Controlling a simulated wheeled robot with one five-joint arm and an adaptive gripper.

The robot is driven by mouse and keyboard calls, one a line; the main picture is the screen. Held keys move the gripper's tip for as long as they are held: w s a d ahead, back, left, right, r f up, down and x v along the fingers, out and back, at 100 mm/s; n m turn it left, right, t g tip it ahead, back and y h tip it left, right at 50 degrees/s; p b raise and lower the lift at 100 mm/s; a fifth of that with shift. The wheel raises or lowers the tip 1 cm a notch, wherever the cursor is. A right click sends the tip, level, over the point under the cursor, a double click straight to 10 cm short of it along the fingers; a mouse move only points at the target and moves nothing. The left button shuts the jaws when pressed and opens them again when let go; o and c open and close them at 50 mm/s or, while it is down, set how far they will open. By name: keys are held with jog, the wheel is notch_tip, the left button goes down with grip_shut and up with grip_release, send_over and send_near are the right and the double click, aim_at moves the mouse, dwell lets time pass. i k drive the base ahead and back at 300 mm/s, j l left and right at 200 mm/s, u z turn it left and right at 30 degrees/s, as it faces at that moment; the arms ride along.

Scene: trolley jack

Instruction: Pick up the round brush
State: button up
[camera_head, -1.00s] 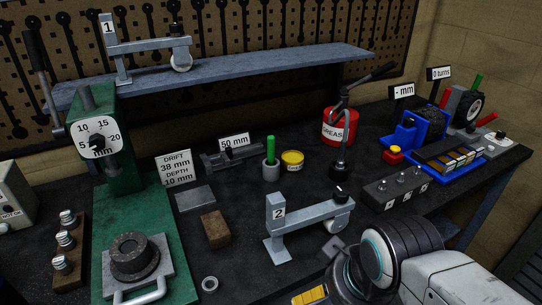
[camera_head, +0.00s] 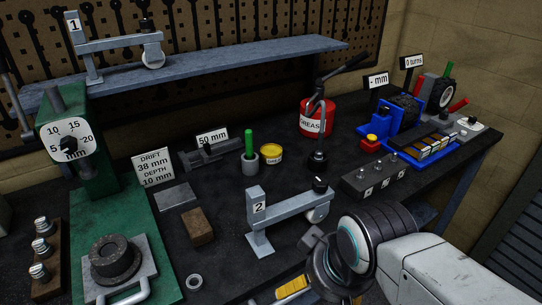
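A green upright handle (camera_head: 249,142) stands in a grey round cup (camera_head: 250,164) mid-bench; it may be the round brush, but no bristles show. My gripper (camera_head: 316,262) is at the bottom of the view, in front of the grey bracket marked 2 (camera_head: 285,220) and well short of the green handle. It is dark, with a yellow patch (camera_head: 292,287) on its left side. Its fingertips do not show clearly, and no held thing can be seen.
A yellow tin (camera_head: 271,153) stands right of the cup, a 50 mm vice (camera_head: 208,152) left. Behind are a red grease can (camera_head: 316,118) and a shelf (camera_head: 215,65). A brown block (camera_head: 198,227) and green press (camera_head: 75,215) stand left, a blue tray (camera_head: 420,159) right.

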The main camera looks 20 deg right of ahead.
aim_at(248, 133)
jog(key=i+l+u, duration=0.3)
jog(key=l+u, duration=0.35)
jog(key=i+l+u, duration=0.1)
jog(key=l+u, duration=0.2)
jog(key=l, duration=0.25)
jog(key=l+u, duration=0.3)
jog(key=l, duration=0.15)
